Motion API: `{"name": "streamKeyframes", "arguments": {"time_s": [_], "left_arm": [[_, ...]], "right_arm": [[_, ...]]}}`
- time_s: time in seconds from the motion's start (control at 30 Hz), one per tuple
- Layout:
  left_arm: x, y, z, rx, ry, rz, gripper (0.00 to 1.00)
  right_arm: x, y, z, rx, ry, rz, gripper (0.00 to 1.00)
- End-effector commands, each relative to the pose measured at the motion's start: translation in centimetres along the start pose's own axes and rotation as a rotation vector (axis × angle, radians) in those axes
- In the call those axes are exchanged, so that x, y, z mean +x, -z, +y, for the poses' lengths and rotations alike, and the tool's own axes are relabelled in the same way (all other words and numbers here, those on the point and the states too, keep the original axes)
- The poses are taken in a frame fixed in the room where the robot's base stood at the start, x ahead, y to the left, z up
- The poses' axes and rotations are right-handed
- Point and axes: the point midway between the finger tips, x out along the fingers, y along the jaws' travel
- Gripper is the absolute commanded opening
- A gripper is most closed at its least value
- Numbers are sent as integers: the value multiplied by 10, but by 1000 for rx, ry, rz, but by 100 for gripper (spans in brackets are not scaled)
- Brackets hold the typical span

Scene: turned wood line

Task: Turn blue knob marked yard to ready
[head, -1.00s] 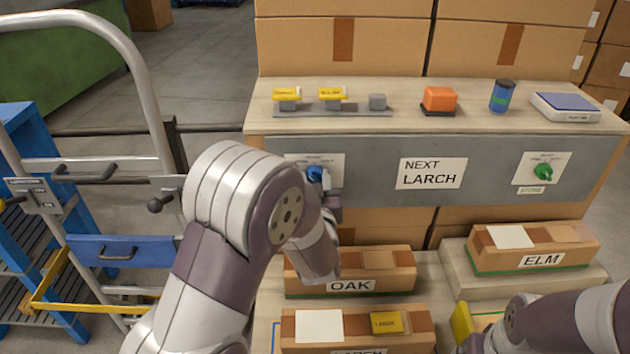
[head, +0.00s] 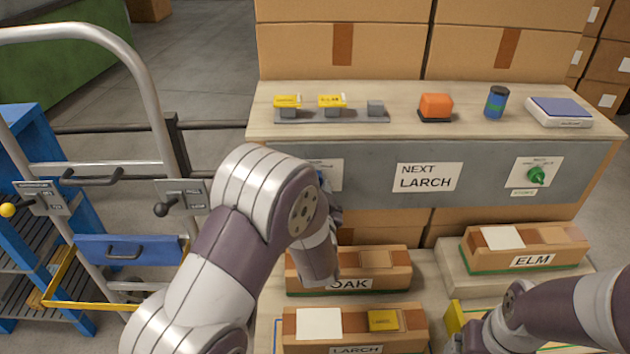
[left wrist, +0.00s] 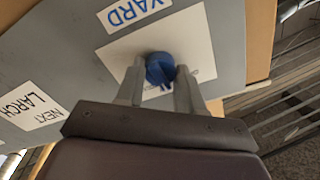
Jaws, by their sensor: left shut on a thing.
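The blue knob (left wrist: 160,68) sits on a white plate (left wrist: 178,45) on the grey panel, beside a label reading YARD (left wrist: 133,12). My left gripper (left wrist: 160,76) is shut on the knob, one finger on each side. I cannot read which mark the knob points to. In the head view my left arm hides most of the knob and part of its plate (head: 330,172). My right gripper (head: 468,344) is low at the right, partly cut off by the frame edge, and its fingers are not clear.
A green knob (head: 536,175) is on the panel's right end, past a NEXT LARCH sign (head: 428,177). Boxes marked OAK (head: 380,262), LARCH (head: 355,322) and ELM (head: 535,243) stand below. A trolley with a metal frame (head: 150,85) stands left of my left arm.

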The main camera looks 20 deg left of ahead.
Motion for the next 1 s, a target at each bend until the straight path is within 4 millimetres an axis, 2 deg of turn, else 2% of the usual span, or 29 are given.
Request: {"name": "streamKeyframes", "arguments": {"time_s": [0.3, 0.73, 0.77, 0.8, 0.83, 1.0], "left_arm": [[0, 0, 0, 82, 0, 1, 7], [0, 0, 0, 90, 0, 1, 7], [0, 0, 0, 90, 0, 1, 44], [0, 0, 0, 90, 0, 1, 57], [0, 0, 0, 90, 0, 1, 63], [0, 0, 0, 90, 0, 0, 63]], "right_arm": [[-6, 1, 0, 0, 0, 0, 88], [-6, 1, 0, 0, 0, 0, 88], [-6, 1, 0, 0, 0, 0, 88], [-6, 1, 0, 0, 0, 0, 88], [-6, 1, 0, 0, 0, 0, 88], [-6, 1, 0, 0, 0, 0, 88]]}}
